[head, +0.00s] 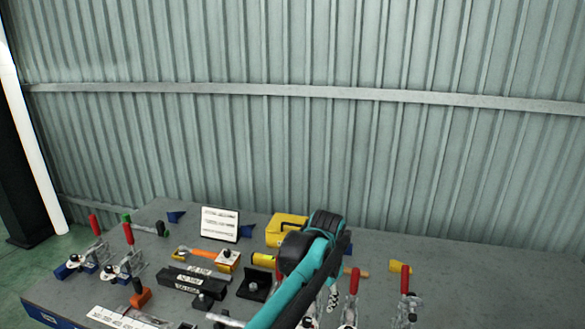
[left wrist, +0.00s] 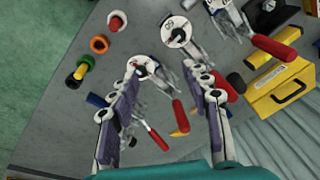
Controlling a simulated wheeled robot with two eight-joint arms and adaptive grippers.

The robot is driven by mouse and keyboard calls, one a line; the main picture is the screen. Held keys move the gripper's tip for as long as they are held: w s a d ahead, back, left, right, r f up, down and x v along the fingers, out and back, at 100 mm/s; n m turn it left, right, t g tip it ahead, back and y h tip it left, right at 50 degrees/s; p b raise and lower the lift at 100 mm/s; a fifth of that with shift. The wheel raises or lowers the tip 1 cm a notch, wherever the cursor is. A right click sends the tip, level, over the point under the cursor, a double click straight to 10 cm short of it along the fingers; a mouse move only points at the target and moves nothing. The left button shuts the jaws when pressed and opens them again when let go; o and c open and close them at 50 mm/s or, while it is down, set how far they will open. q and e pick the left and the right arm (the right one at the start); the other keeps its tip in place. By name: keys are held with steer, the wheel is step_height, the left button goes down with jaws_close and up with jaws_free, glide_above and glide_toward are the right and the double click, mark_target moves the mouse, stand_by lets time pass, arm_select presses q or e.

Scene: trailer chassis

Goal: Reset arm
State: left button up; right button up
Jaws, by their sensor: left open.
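My left arm, teal with a black wrist, rises from the bottom middle of the head view over the workbench. A pale, dotted part of my left gripper (head: 333,297) shows below the wrist; the rest is hidden behind the arm. In the left wrist view both fingers of the left gripper (left wrist: 161,68) are spread apart with nothing between them in their grip. They hang above the grey workbench (left wrist: 60,135), over a clamp with a round white disc (left wrist: 146,67). My right gripper is in neither view.
Red-handled toggle clamps (head: 352,312) stand close to my gripper. A yellow toolbox (head: 287,229) is behind the arm, and a white sign (head: 220,224) stands left of it. Black blocks (head: 189,280) and hand tools crowd the left. The bench's right side (head: 500,295) is mostly clear.

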arm_select(q)
steer(key=s+a+r+n+t+b, duration=0.1)
steer(key=s+a+n, duration=0.2)
steer(key=s+a, duration=0.45)
steer(key=s+a+r+n+t, duration=0.15)
steer(key=s+a, duration=0.25)
steer(key=a, duration=0.6)
steer(key=s+a+f+n+t+b, duration=0.1)
steer(key=s+a+f+n+t, duration=0.1)
steer(key=s+a+f+n, duration=0.3)
steer(key=s+a+f, duration=0.3)
steer(key=s, duration=0.3)
steer(key=shift+s+a+f+t, duration=0.15)
steer(key=shift+a+f+t, duration=0.2)
steer(key=shift+a+f, duration=0.05)
